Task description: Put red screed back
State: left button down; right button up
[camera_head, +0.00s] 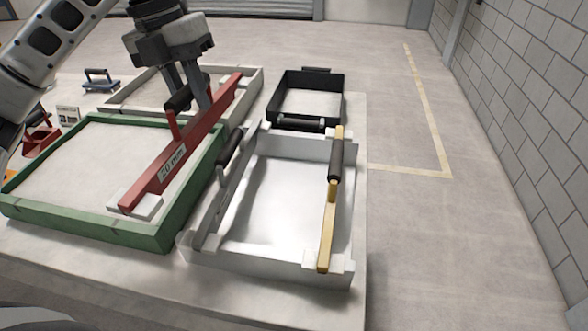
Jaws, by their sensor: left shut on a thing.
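The red screed (172,167) is a long red bar with a "20 mm" label, a black handle and a pale block at its near end. My left gripper (192,101) comes in from above and is shut on the screed at its handle. The screed runs diagonally over the right side of the green-framed sandbed (95,235). I cannot tell whether its near end touches the green rim. My right gripper is not in view.
A metal tray (275,262) stands right of the green frame, with a yellow screed (327,226) along its right side. A black tray (306,80) and a beige frame (255,80) stand behind. A red tool (42,139) and a blue tool (100,85) are at left. Floor at right is clear.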

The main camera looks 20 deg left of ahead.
pick_arm(q)
jog(key=shift+w+d, duration=0.15)
jog(key=shift+w, duration=0.1)
jog(key=w+d+f+p, duration=0.3)
jog(key=w+d+f, duration=0.4)
jog(key=d+f, duration=0.4)
jog(key=shift+f, duration=0.8)
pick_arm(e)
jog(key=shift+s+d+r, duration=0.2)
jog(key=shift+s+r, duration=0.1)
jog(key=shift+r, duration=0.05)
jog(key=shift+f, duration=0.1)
pick_arm(q)
jog(key=shift+f+b, duration=0.35)
jog(key=shift+f, duration=0.1)
jog(key=c, duration=1.3)
grip_release()
jog(key=shift+n, duration=0.3)
jog(key=shift+o, duration=0.2)
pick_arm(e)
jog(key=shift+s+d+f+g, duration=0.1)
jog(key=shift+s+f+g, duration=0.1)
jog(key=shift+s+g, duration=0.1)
